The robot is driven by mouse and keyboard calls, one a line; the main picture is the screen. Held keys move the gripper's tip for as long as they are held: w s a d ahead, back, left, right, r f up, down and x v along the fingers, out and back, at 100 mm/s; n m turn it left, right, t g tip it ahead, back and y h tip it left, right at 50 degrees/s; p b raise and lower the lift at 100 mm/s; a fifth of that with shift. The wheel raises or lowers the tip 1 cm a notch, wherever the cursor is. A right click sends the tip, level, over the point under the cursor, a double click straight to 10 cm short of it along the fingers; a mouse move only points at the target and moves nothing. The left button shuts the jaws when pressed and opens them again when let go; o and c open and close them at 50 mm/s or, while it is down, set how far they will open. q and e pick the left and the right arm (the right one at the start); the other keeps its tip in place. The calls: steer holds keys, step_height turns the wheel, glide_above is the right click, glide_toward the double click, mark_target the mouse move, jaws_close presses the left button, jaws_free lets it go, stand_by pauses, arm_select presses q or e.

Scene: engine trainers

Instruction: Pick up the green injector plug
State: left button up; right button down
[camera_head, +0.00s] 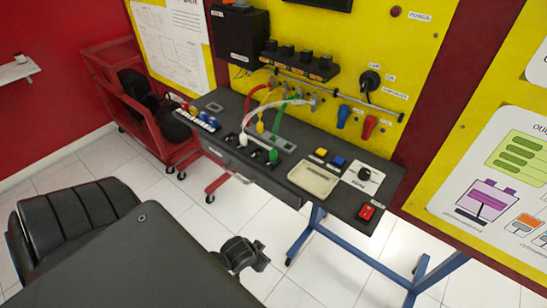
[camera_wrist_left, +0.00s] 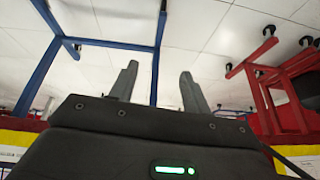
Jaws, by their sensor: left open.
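The green injector plug (camera_head: 273,156) stands on the dark bench panel, in the row of plugs near the bench's front edge. My left gripper (camera_head: 254,253) is below and in front of the bench in the head view, well apart from the plug. In the left wrist view its two fingers (camera_wrist_left: 158,72) are spread with nothing between them; the plug is not visible there. My right gripper is not in view.
A yellow plug (camera_head: 260,127) and a white plug (camera_head: 243,139) are close to the green one. A beige tray (camera_head: 313,179) lies to the right on the bench. Blue bench legs (camera_head: 350,246) stand below, and a red cart (camera_head: 150,120) stands at left.

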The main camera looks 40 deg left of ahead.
mark_target(276, 152)
arm_select(q)
steer(key=w+a+r+n+t+b, duration=0.1)
steer(key=w+a+r+t, duration=0.1)
steer(key=r, duration=0.7)
steer(key=w+a+r+t+y+b, duration=0.1)
steer(key=w+a+r+t+b, duration=0.1)
steer(key=w+r, duration=0.4)
steer(key=w+a+r+n+t+y+b, duration=0.1)
steer(key=w+a+r+t, duration=0.3)
steer(key=r, duration=1)
steer(key=shift+w+a+r+n+b, duration=0.15)
steer(key=shift+w+a+n+b, duration=0.2)
steer(key=shift+b, duration=0.4)
steer(key=shift+x, duration=1.25)
steer(key=shift+w, duration=0.5)
steer(key=b+x, duration=0.1)
steer(key=x, duration=0.2)
steer(key=shift+w, duration=0.4)
steer(key=shift+w+b, duration=0.25)
steer(key=shift+b, duration=0.05)
steer(key=c, duration=0.3)
jaws_close()
